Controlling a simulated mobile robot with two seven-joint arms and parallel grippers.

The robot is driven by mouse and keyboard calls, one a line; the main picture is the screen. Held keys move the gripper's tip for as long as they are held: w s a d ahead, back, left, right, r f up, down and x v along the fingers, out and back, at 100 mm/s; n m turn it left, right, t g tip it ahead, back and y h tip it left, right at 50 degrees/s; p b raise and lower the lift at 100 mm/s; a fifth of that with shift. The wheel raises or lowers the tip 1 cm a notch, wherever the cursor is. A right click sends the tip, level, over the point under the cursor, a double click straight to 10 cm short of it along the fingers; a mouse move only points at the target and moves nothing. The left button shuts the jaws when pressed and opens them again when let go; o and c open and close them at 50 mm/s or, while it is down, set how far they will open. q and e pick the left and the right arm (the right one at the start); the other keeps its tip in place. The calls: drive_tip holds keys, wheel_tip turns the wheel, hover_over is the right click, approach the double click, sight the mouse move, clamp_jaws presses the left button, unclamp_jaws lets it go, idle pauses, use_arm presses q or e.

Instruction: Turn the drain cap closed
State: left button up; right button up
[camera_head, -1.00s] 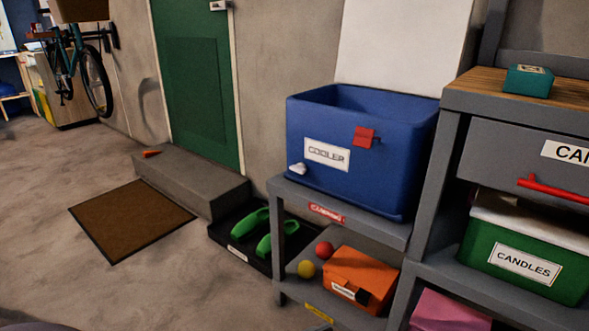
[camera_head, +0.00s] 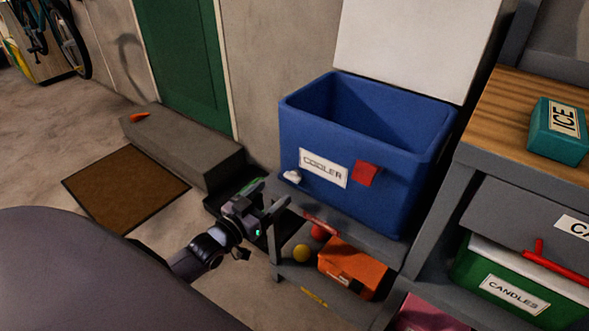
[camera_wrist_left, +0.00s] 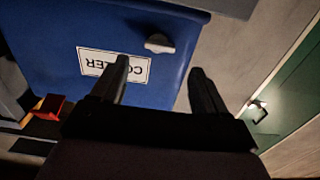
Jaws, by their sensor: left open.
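The blue cooler (camera_head: 330,125) stands open on the top of a grey shelf unit, with a white "COOLER" label and a red tab on its front. The white drain cap (camera_head: 292,177) sits low at the left of its front. In the left wrist view the cap (camera_wrist_left: 160,43) lies ahead, between the lines of the two fingers, with the cooler's label (camera_wrist_left: 100,62) upside down beside it. My left gripper (camera_head: 273,195) is open and empty, just below and left of the cap, apart from it. It also shows in the left wrist view (camera_wrist_left: 159,68). My right gripper is out of view.
The shelf edge (camera_head: 345,228) runs under the cooler. Below it are a yellow ball (camera_head: 301,252), a red ball (camera_head: 319,232) and an orange box (camera_head: 352,268). A drawer cabinet (camera_head: 535,205) stands at right. A step (camera_head: 180,140) and brown mat (camera_head: 125,188) lie left.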

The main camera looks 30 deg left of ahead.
sight(290, 178)
use_arm(q)
drive_tip(key=shift+w+d+b, duration=0.15)
drive_tip(key=shift+w+b, duration=0.35)
drive_tip(key=shift+w, duration=1.15)
drive_tip(key=shift+w+d+b, duration=0.15)
drive_tip(key=shift+w+b, duration=0.3)
drive_tip(key=shift+w, duration=1.15)
drive_tip(key=c, duration=1.1)
